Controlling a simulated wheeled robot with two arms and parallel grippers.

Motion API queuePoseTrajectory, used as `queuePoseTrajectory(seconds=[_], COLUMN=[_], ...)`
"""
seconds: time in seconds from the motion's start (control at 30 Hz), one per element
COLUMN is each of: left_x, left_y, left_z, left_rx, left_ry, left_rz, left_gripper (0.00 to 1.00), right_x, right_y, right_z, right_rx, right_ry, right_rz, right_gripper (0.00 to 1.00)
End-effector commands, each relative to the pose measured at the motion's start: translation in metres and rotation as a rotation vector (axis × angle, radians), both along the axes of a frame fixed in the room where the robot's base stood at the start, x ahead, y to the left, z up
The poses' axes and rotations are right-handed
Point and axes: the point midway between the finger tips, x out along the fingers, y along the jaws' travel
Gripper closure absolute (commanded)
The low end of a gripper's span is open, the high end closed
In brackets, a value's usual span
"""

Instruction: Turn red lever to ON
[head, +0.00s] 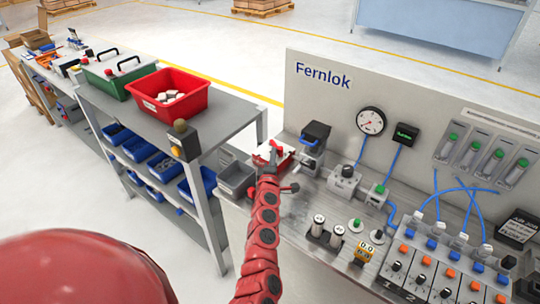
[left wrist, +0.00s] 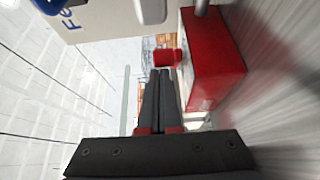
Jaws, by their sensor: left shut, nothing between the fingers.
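A red box-like unit (left wrist: 212,58) fills the right of the left wrist view. A small red knob (left wrist: 164,57) beside it appears to be the lever's end. The red unit (head: 261,160) also shows in the head view, partly behind my arm, at the left end of the Fernlok bench. My left gripper (left wrist: 160,73) is shut and empty, its dark fingertips right at the knob. I cannot tell whether they touch it. The lever's ON or OFF marking is not readable. My right gripper is not in view.
Grey bin (head: 236,180) stands left of my arm. A black-topped device (head: 315,134) and valve (head: 344,180) stand to the right. A gauge (head: 370,121) is on the back panel. Two grey cylinders (head: 318,226) stand nearer. A red bin (head: 170,98) is on the side table.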

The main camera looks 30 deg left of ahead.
Motion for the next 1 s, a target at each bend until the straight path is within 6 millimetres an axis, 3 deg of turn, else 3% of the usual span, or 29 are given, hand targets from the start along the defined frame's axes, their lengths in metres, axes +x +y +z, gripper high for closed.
queuePoseTrajectory(seconds=[0.17,0.6,0.77,1.0], left_x=[0.016,0.015,0.002,-0.036], left_y=[-0.022,-0.024,-0.030,-0.043], left_z=[-0.001,-0.001,-0.001,-0.003], left_rx=[0.000,-0.001,-0.001,-0.003], left_ry=[0.003,0.001,-0.002,0.000], left_rz=[-0.005,-0.002,-0.001,0.003], left_gripper=[1.00,1.00,1.00,1.00], right_x=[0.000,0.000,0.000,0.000], right_y=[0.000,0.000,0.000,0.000], right_z=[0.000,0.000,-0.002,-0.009], right_rx=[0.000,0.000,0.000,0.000], right_ry=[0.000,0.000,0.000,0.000], right_rz=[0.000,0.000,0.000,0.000], right_gripper=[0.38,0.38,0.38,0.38])
